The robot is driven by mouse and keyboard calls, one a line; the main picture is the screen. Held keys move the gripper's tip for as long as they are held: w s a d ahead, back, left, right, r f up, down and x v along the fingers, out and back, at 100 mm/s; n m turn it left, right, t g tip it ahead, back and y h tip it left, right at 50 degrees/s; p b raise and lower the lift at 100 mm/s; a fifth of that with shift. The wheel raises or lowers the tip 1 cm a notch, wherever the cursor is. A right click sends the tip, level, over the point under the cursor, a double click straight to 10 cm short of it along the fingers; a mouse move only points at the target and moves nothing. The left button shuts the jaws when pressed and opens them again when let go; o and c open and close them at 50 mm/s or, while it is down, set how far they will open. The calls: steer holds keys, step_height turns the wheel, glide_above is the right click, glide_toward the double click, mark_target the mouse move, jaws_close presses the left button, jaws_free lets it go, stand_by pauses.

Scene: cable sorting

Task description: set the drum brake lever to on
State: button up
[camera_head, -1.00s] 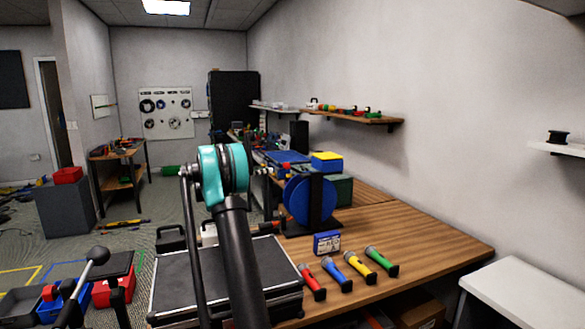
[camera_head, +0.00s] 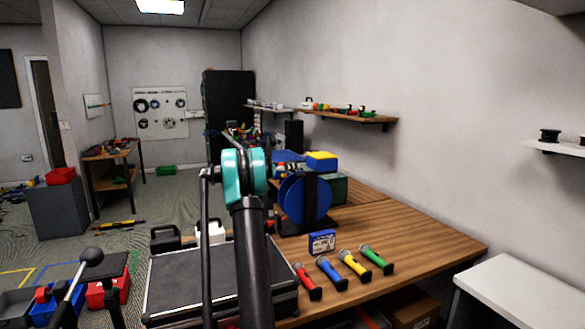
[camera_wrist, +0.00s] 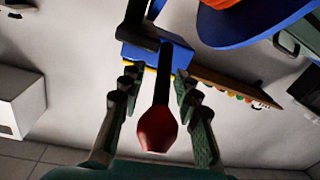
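The blue cable drum (camera_head: 305,198) stands upright in a black stand on the wooden bench, just right of my arm in the head view. Part of a blue drum (camera_wrist: 255,22) with orange inside shows at the top right of the wrist view. The lever, a dark shaft with a red knob (camera_wrist: 157,130), shows in the middle of the wrist view. My gripper (camera_wrist: 157,80) is open, with one finger on each side of the lever and visible gaps between. In the head view, my arm hides the gripper and lever. I see no on/off marking.
A small blue box (camera_head: 322,242) and several coloured microphone-shaped objects (camera_head: 331,273) lie on the bench (camera_head: 420,243) in front of the drum. A black case (camera_head: 180,283) is at left. A black-knobbed lever (camera_head: 91,257) stands at lower left.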

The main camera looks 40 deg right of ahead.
steer(key=shift+d, duration=0.15)
steer(key=shift+c, duration=0.6)
jaws_close()
steer(key=shift+d+r+y, duration=0.1)
steer(key=shift+y, duration=0.3)
steer(key=shift+s+d+r+y, duration=0.1)
steer(key=shift+d+r+y, duration=0.15)
steer(key=shift+y, duration=0.65)
steer(key=shift+s+d+r+t+y, duration=0.1)
steer(key=shift+d+t+y, duration=0.4)
steer(key=shift+y, duration=0.6)
steer(key=shift+d+m+t+y, duration=0.2)
steer(key=shift+d+y, duration=0.1)
steer(key=shift+y, duration=0.65)
steer(key=shift+d+m+t+y, duration=0.1)
steer(key=shift+d+t+y, duration=0.15)
steer(key=shift+y, duration=0.7)
steer(key=shift+d, duration=0.1)
